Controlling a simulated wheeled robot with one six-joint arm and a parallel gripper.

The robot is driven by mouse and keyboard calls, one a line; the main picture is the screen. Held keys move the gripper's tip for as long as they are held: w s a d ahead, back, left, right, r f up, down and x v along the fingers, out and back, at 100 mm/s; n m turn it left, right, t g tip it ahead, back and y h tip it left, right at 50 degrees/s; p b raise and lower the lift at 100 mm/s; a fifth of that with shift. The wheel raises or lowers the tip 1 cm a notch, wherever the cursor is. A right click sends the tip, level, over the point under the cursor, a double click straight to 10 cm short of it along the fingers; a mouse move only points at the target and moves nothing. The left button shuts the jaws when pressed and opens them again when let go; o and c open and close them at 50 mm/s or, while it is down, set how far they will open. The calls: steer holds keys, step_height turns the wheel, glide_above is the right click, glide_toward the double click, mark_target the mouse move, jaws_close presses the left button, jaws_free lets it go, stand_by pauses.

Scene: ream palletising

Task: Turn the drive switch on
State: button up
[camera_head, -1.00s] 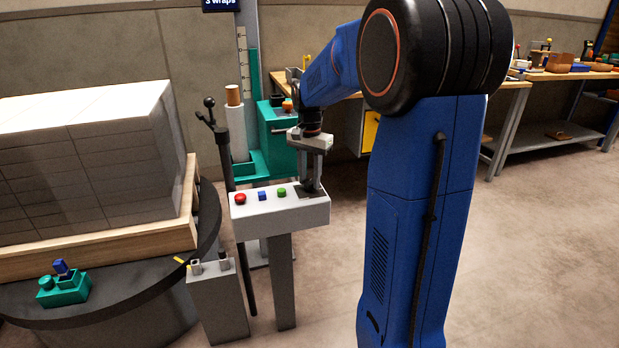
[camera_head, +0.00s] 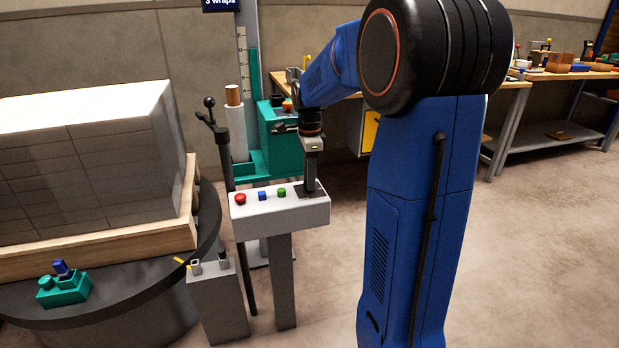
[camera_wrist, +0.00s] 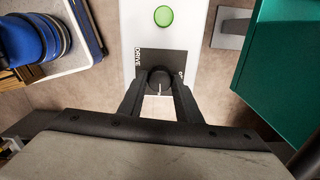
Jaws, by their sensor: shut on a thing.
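The drive switch is a round black knob (camera_wrist: 160,78) with a white pointer line, set on a dark plate lettered DRIVE (camera_wrist: 139,63) in the wrist view. A second label at the plate's right edge is partly hidden. The plate lies at the right end of the pale control box (camera_head: 260,213) in the head view. My gripper (camera_head: 311,184) points straight down onto it, and its two fingers (camera_wrist: 158,85) are shut on the knob from both sides. In the head view the gripper and its fingers hide the knob.
A green button (camera_head: 282,192), a blue button (camera_head: 262,196) and a red button (camera_head: 240,198) sit left of the switch. A black lever (camera_head: 222,150) rises beside the box. A wrapped ream stack (camera_head: 85,160) stands on a round turntable at left. A teal machine (camera_head: 280,140) stands behind.

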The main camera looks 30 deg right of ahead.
steer(key=shift+o, duration=0.2)
steer(key=shift+m, duration=0.5)
steer(key=shift+c, duration=0.2)
steer(key=o, duration=1.1)
steer(key=shift+r, duration=0.1)
step_height(320, 180, up, 17)
steer(key=shift+r, duration=0.1)
steer(key=shift+s, duration=0.1)
